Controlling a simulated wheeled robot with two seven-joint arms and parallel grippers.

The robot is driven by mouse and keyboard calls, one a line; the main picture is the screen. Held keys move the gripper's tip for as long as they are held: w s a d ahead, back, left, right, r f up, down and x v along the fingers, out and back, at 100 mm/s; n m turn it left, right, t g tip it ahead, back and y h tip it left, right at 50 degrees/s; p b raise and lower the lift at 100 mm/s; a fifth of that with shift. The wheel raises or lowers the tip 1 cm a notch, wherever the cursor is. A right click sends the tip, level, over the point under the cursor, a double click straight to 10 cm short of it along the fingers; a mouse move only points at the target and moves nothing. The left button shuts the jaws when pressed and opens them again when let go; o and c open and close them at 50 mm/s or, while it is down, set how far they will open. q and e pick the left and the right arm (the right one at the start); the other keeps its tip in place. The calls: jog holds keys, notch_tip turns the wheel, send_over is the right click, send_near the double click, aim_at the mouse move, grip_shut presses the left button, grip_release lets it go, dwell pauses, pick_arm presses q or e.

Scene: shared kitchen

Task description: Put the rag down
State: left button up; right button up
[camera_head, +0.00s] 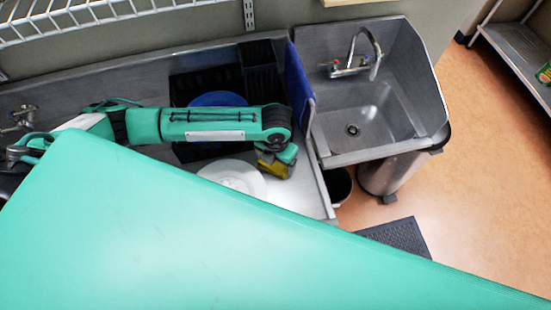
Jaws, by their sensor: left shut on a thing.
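My left arm reaches in from the left across the steel counter (312,198). Its gripper (279,161) points down near the counter's right end. It is shut on a yellow thing (270,167), which looks like the rag; only a small part shows below the gripper. The rag is beside the right rim of a white plate (235,178). I cannot tell whether it touches the plate or the counter. My right gripper is not in view.
A black rack (262,53) and a blue round dish (217,99) lie behind my arm. A blue upright panel (299,85) stands between the counter and a hand sink (368,118). A large teal part of mine hides the foreground.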

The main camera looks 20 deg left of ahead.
pick_arm(q)
jog(key=o, duration=0.9)
jog(key=shift+r, duration=0.2)
notch_tip(320, 180, up, 12)
jog(key=b, duration=0.3)
jog(key=shift+b, duration=0.3)
jog(key=shift+f, duration=0.1)
